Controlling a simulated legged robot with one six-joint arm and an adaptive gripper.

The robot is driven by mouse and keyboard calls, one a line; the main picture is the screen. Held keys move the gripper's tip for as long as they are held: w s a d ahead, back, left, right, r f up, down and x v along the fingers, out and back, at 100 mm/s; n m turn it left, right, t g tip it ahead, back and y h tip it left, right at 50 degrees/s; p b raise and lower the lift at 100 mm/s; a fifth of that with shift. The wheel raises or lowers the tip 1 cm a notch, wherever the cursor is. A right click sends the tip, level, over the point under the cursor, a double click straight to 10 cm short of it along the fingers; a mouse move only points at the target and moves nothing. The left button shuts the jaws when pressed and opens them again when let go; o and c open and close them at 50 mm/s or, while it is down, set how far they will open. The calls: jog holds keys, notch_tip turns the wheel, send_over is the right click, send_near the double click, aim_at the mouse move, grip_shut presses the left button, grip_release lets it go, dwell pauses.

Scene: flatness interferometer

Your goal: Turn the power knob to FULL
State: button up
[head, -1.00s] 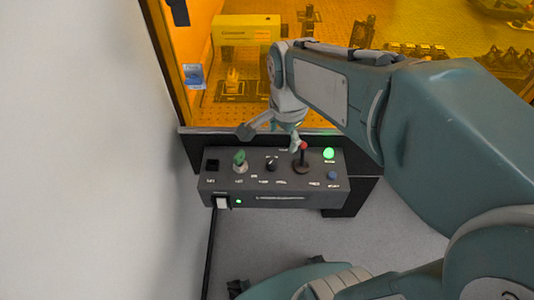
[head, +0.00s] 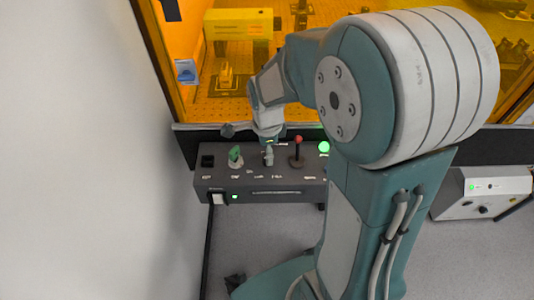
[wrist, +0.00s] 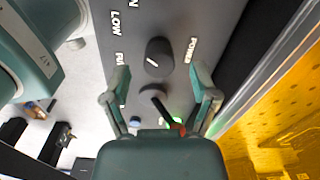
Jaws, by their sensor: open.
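The power knob (wrist: 159,57) is a dark round knob with a white pointer line. In the wrist view it stands just beyond and between my fingertips, with the word POWER to its right and LOW and a partly hidden FULL label to its left. The pointer line is slanted, and I cannot tell which label it marks. My gripper (wrist: 161,78) is open and empty, one finger to each side of the knob; contact is not visible. In the head view my gripper (head: 268,160) is over the panel (head: 272,187) and hides the knob.
A red-tipped lever (head: 299,148) stands just right of my gripper, with a green lit button (head: 324,147) beyond. Orange enclosure glass (head: 240,108) rises behind the panel. A grey box (head: 485,190) sits at right.

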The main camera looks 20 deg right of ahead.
jog(key=shift+f, duration=1)
grip_shut()
jog(key=shift+n, duration=0.4)
jog(key=n, duration=0.6)
jog(key=shift+n, duration=0.3)
jog(key=n, duration=0.6)
jog(key=shift+n, duration=0.4)
